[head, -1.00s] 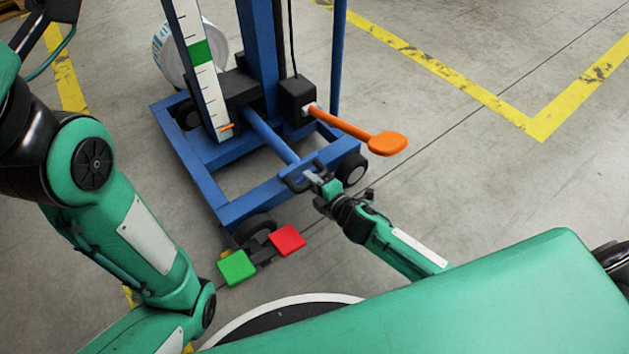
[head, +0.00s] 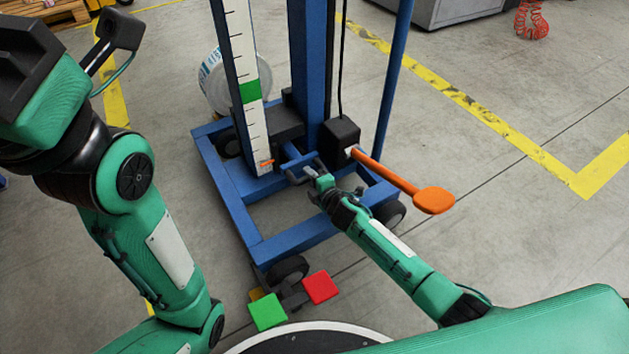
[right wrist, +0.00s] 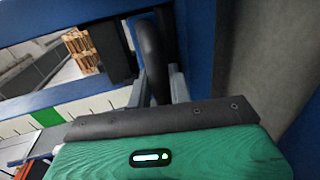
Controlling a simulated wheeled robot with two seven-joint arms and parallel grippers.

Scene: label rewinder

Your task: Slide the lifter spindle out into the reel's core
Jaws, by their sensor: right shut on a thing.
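The blue lifter spindle (head: 291,153) shows as a short length in front of the black carriage block on the lifter's mast. Its grey handle (head: 300,178) is at the near end. My right gripper (head: 319,177) is shut on this handle. In the right wrist view the dark handle bar (right wrist: 152,58) stands between the two grey fingers. The white reel (head: 216,88) lies behind the mast and scale. Its core and the spindle's far end are hidden, so I cannot tell how they meet. My left arm shows at the left, but its gripper is out of view.
The blue lifter frame (head: 287,247) stands on black wheels. An orange lever (head: 400,187) juts right from a black box. A white scale (head: 243,60) has a green band. Green (head: 267,311) and red (head: 320,287) pedals lie in front.

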